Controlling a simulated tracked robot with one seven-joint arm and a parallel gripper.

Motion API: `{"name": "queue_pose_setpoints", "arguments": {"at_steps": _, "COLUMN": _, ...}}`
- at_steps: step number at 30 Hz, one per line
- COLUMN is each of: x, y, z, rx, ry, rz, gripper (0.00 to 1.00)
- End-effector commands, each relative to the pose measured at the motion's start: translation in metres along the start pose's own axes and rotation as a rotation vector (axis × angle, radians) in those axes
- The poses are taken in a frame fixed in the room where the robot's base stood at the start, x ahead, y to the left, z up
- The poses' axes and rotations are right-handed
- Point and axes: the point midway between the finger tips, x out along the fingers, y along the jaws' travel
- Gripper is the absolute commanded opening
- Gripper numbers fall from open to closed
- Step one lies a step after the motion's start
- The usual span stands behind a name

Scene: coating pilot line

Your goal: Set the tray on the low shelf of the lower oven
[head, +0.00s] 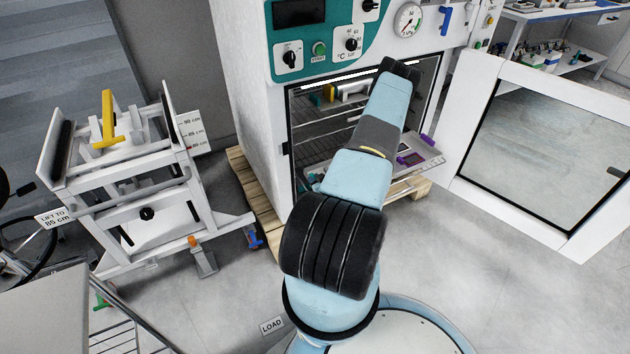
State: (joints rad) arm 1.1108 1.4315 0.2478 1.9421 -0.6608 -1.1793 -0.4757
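The oven (240,110) stands open in the head view, below a teal control panel. A light grey tray (428,166) shows low in the opening, partly sticking out at the front right. A purple-edged square piece (411,159) lies on it, and a purple piece (428,140) is at its right edge. My arm crosses in front and hides the middle of the tray. The arm's black far end is near the top of the opening. I cannot make out my gripper's fingers, nor whether they touch the tray. What bears the tray is hidden.
A wire rack (318,131) sits higher inside the oven, with cylinders (347,91) above it. The oven door (548,150) stands wide open at right. A wooden pallet (250,190) is under the oven. A white lift cart (150,215) stands left. Floor at lower right is clear.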

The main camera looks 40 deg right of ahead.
Motion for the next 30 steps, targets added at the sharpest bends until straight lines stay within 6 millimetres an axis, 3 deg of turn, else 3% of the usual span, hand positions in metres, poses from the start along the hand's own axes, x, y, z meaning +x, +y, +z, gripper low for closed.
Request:
{"name": "queue_pose_setpoints", "arguments": {"at_steps": 8, "x": 0.0, "y": 0.0, "z": 0.0, "rx": 0.0, "ry": 0.0, "rz": 0.0, "gripper": 0.49}}
{"name": "queue_pose_setpoints", "arguments": {"at_steps": 17, "x": -0.003, "y": -0.001, "z": 0.0, "rx": 0.0, "ry": 0.0, "rz": -0.001, "gripper": 0.49}}
{"name": "queue_pose_setpoints", "arguments": {"at_steps": 23, "x": -0.028, "y": -0.001, "z": 0.0, "rx": 0.0, "ry": -0.003, "rz": -0.001, "gripper": 0.49}}
{"name": "queue_pose_setpoints", "arguments": {"at_steps": 30, "x": -0.074, "y": -0.001, "z": 0.0, "rx": 0.002, "ry": -0.002, "rz": -0.001, "gripper": 0.49}}
